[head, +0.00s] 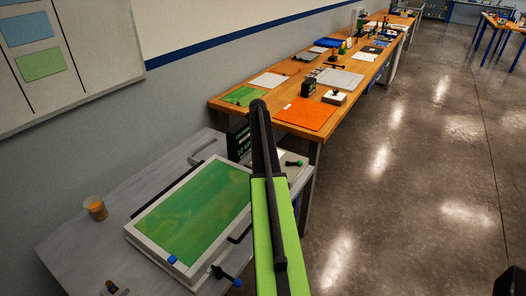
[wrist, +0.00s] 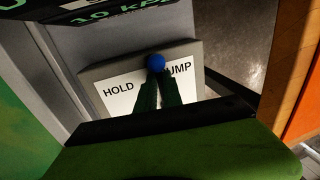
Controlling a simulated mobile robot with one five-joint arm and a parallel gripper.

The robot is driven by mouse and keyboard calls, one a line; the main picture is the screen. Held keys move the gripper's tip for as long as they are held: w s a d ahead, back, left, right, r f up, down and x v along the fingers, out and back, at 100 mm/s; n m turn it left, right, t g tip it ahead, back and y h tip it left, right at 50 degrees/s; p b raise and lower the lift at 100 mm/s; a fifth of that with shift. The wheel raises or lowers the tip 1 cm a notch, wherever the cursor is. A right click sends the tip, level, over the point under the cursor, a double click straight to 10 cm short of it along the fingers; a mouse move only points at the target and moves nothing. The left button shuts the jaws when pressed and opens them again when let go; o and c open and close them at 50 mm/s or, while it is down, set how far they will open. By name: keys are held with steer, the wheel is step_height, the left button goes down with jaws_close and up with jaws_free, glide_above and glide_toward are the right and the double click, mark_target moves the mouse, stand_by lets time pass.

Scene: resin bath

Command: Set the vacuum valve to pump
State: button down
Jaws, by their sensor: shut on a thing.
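In the wrist view the valve's pale label plate (wrist: 118,103) reads HOLD at left and "UMP" at right. A blue ball knob (wrist: 155,62) sits between the words and covers the start of the right one. My gripper (wrist: 156,80) is shut on the blue knob at its fingertips, over the plate. The lever under the knob is hidden by the fingers. In the head view my arm hides the gripper and knob. A dark gauge box (head: 238,139) with green digits stands beside the arm; its "10 kPa" text (wrist: 110,14) shows in the wrist view.
The grey bench (head: 75,235) holds a white-framed tray with a green panel (head: 195,205), a blue-knobbed handle (head: 218,271) and an orange cup (head: 95,207). A wooden bench (head: 270,92) with several items stands behind.

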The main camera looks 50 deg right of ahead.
steer(key=shift+w+a, duration=0.1)
steer(key=shift+w, duration=0.45)
steer(key=c, duration=1.5)
jaws_free()
steer(key=shift+s, duration=0.1)
steer(key=shift+s, duration=0.1)
steer(key=shift+r, duration=0.1)
steer(key=a+r+p, duration=0.1)
steer(key=r+p, duration=0.4)
steer(key=a+r+p, duration=0.1)
steer(key=r+p, duration=0.5)
steer(key=a+r+p, duration=0.1)
steer(key=r+p, duration=0.5)
steer(key=shift+s+a, duration=0.1)
steer(key=shift+s, duration=0.15)
